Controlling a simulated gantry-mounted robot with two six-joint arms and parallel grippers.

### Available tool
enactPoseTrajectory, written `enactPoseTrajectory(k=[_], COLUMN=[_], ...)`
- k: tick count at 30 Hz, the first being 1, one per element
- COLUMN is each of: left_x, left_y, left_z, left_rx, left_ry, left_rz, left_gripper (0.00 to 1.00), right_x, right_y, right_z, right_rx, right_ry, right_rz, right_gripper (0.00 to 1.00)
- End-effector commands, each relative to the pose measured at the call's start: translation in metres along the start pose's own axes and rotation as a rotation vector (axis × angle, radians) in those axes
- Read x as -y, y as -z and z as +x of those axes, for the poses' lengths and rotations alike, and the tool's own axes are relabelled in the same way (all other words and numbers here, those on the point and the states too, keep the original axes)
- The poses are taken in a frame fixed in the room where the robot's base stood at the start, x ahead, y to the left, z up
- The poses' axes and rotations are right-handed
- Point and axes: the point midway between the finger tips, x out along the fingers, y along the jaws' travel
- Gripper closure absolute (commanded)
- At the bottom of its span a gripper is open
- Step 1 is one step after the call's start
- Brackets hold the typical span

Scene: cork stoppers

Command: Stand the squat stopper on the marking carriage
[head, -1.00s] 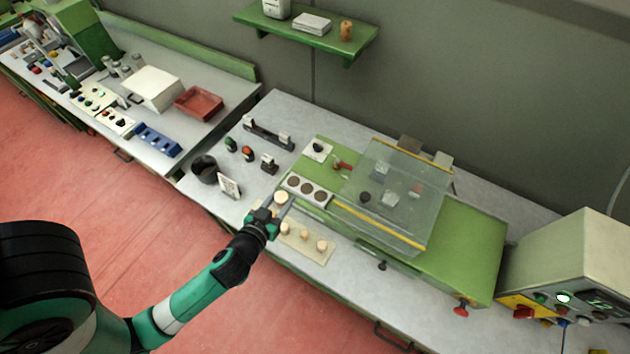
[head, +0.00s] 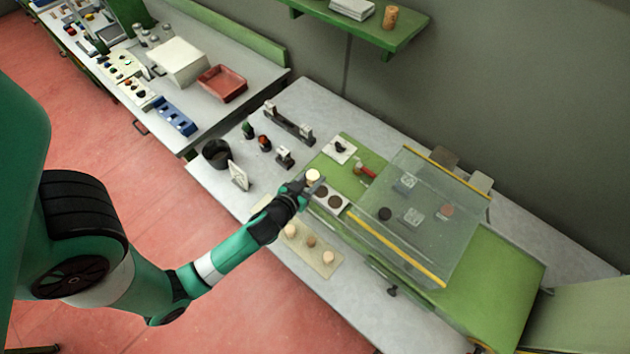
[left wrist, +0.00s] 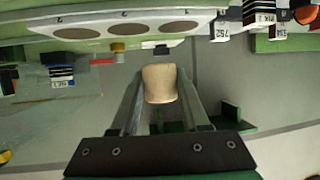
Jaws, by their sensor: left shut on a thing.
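My left gripper (head: 308,186) is shut on a pale, squat stopper (head: 313,175). The left wrist view shows this stopper (left wrist: 160,83) between the two fingers (left wrist: 160,110). In the head view it overlaps the far left end of a white plate (head: 345,209) with round dark spots, which looks like the marking carriage. The left wrist view shows three spots on this plate (left wrist: 118,41), with the stopper apart from them in the picture. The gripper hides part of the plate in the head view. I cannot tell the stopper's height above it. My right gripper is not in view.
A clear cover with yellow edges (head: 420,220) lies right of the plate. A red-handled part (head: 365,170), a dark cup (head: 216,153) and a white card (head: 238,176) are nearby.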

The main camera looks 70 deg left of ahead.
Motion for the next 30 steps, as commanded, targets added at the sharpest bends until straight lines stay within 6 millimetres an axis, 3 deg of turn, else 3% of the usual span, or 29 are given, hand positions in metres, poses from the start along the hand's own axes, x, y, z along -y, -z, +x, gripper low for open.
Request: enactPoseTrajectory(k=[6,18,19,21,23,30], left_x=[0.004,0.005,0.005,0.005,0.005,0.005], left_y=[-0.037,-0.039,-0.037,-0.037,-0.037,-0.037], left_z=[0.017,0.018,0.017,0.017,0.017,0.017], left_rx=[0.001,0.000,0.000,0.000,0.000,0.000], left_ry=[0.008,0.009,0.009,0.009,0.009,0.008], left_rz=[-0.001,-0.003,-0.003,-0.003,-0.003,-0.003], left_gripper=[1.00,1.00,0.49,0.37,0.26,0.25], right_x=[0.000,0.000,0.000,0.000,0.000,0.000], right_y=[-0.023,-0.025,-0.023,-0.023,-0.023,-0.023], right_z=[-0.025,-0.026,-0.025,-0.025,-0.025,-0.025], right_rx=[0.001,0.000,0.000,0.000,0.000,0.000], right_ry=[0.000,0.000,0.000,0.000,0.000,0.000], right_rz=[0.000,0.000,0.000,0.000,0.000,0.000], right_gripper=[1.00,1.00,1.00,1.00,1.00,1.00])
